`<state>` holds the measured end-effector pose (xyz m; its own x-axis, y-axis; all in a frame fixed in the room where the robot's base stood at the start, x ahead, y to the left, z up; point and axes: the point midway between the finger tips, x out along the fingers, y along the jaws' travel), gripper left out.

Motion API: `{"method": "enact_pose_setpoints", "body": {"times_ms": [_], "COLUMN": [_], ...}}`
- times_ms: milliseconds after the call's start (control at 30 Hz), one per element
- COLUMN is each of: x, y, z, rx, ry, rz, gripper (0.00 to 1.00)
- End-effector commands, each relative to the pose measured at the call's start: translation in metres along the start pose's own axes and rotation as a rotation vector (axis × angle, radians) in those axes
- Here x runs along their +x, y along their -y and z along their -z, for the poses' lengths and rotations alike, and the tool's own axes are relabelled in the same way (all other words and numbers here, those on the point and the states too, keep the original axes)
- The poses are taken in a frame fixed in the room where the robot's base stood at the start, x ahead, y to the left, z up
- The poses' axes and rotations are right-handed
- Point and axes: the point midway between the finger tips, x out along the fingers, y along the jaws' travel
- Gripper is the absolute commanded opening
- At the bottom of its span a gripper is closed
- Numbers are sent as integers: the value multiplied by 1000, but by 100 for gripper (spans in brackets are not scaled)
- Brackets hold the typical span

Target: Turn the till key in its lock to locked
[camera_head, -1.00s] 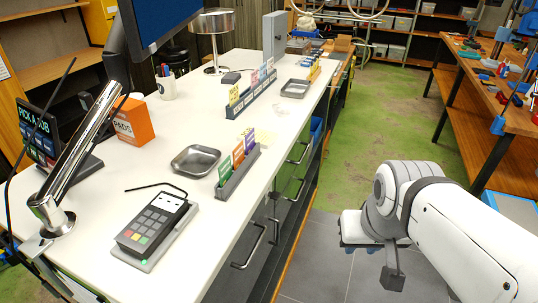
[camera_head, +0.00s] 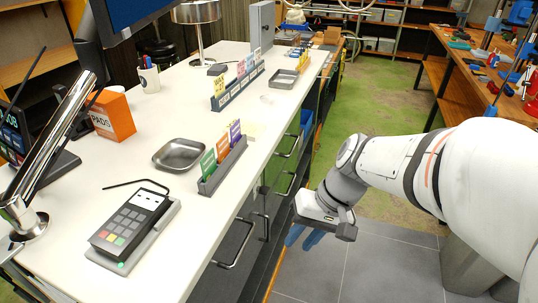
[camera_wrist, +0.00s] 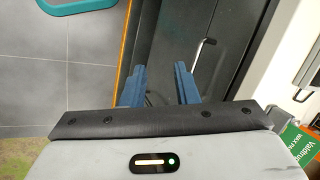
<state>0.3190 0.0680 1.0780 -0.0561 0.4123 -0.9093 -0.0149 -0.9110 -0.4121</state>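My gripper (camera_head: 303,237) is low beside the front of the white counter, near the dark drawer fronts. In the wrist view its two blue fingers (camera_wrist: 160,82) are apart with nothing seen between them, in front of a dark drawer front (camera_wrist: 175,35). A thin bar handle (camera_wrist: 207,42) shows just beyond the right finger. In the head view the nearest drawer handle (camera_head: 238,243) is to the left of my gripper. I cannot make out the till key or its lock in either view.
The counter (camera_head: 90,190) holds a card terminal (camera_head: 131,228), a metal tray (camera_head: 180,154), a card rack (camera_head: 222,168) and an orange box (camera_head: 110,116). More drawer handles (camera_head: 285,147) stick out along its front. Grey floor (camera_head: 370,265) is open at the right.

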Motion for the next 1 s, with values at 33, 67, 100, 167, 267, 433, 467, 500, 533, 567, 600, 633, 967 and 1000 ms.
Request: {"method": "enact_pose_setpoints", "body": {"times_ms": [33, 67, 100, 167, 267, 433, 467, 500, 533, 567, 600, 633, 967, 1000], "x": [19, 25, 32, 42, 56, 70, 72, 74, 75, 76, 77, 78, 84, 86], "y": [-1, 2, 6, 10, 11, -6, -10, -18, -23, -28, -35, -39, -40, -34], "z": [10, 16, 26, 41, 73, 134, 144, 156, 165, 173, 181, 187, 213, 215], "rx": [22, 30, 38, 53, 78, 122, 130, 140, 146, 153, 160, 166, 177, 177], "ry": [41, 56, 71, 81, 58, -81, -113, -158, -191, -222, -261, -286, -388, -386], "rz": [91, 151, 231, 356, 562, 871, 915, 965, 998, 1027, 1058, 1078, 1143, 1142], "gripper": [27, 27, 27, 27, 27, 27, 27, 27, 27, 27, 27, 27, 27, 27]}}
